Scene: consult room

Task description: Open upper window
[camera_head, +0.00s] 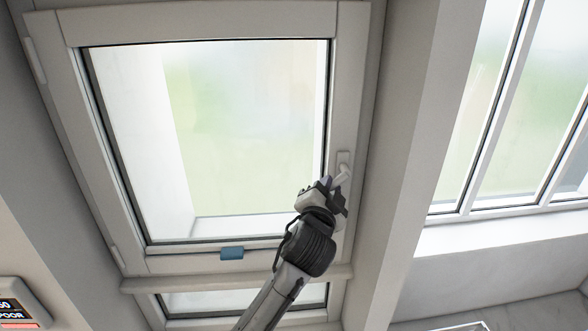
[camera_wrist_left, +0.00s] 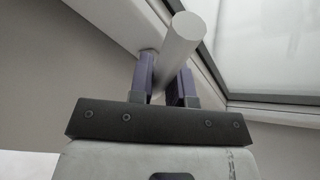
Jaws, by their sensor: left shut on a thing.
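The upper window (camera_head: 190,30) is a white framed casement with hinges on its left side, and its sash looks closed in the frame. Its white handle (camera_head: 343,172) is on the right side of the sash, low down. My left gripper (camera_head: 328,184) is at the handle, and its body hides part of it. In the left wrist view the handle (camera_wrist_left: 182,45) is a pale round bar that passes between the two purple-padded fingers of my left gripper (camera_wrist_left: 167,84), which are shut on it. My right gripper is not in view.
A blue block (camera_head: 232,253) sits on the window's lower rail. A ledge (camera_head: 180,284) and a lower pane (camera_head: 200,301) are below. A wall pillar (camera_head: 425,120) stands to the right, with another window (camera_head: 520,100) beyond. A small display (camera_head: 18,305) is at lower left.

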